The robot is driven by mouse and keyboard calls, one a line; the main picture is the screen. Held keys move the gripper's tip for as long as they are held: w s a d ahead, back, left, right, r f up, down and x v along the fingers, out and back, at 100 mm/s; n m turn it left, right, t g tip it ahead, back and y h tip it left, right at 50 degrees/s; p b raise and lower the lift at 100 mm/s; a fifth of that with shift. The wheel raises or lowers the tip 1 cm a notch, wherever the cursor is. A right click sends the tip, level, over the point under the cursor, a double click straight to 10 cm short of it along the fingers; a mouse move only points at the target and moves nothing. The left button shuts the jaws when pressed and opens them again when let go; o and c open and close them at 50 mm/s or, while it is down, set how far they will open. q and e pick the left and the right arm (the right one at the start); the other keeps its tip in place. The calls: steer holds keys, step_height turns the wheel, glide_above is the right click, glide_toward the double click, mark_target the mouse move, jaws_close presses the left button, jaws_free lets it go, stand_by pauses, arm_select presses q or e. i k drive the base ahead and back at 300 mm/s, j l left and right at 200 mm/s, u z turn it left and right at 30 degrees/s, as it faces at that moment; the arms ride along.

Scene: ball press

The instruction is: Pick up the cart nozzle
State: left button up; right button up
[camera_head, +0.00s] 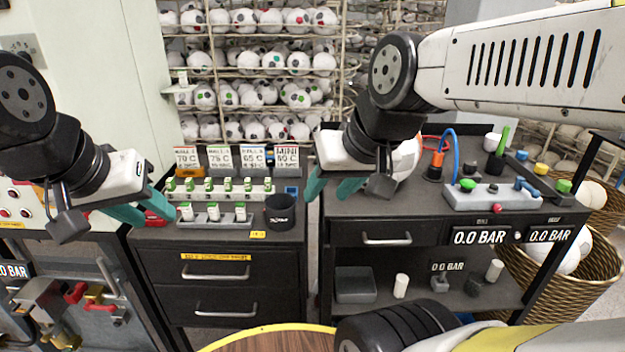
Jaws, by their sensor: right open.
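A black and orange upright piece (435,168) stands on the dark cart (380,205) at the right, with a blue hose (456,140) arching beside it. It may be the cart nozzle; I cannot tell for sure. My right gripper (329,192) is open, its teal fingers pointing down over the cart's left edge, left of that piece. Nothing shows between the fingers. My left gripper (148,212) is at the left edge of the drawer cabinet; its teal fingers look apart, with a red object (160,204) near the tips.
The drawer cabinet (205,236) holds rows of small green-topped bottles (208,186) and a black cup (280,212). A white and orange ball (406,158) sits behind my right wrist. A grey block with coloured fittings (490,197) lies on the cart's right. Ball baskets (600,270) stand right.

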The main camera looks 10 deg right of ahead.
mark_target(435, 169)
steer(key=z, duration=1.45)
steer(key=i+l+u, duration=0.65)
steer(key=j, duration=0.1)
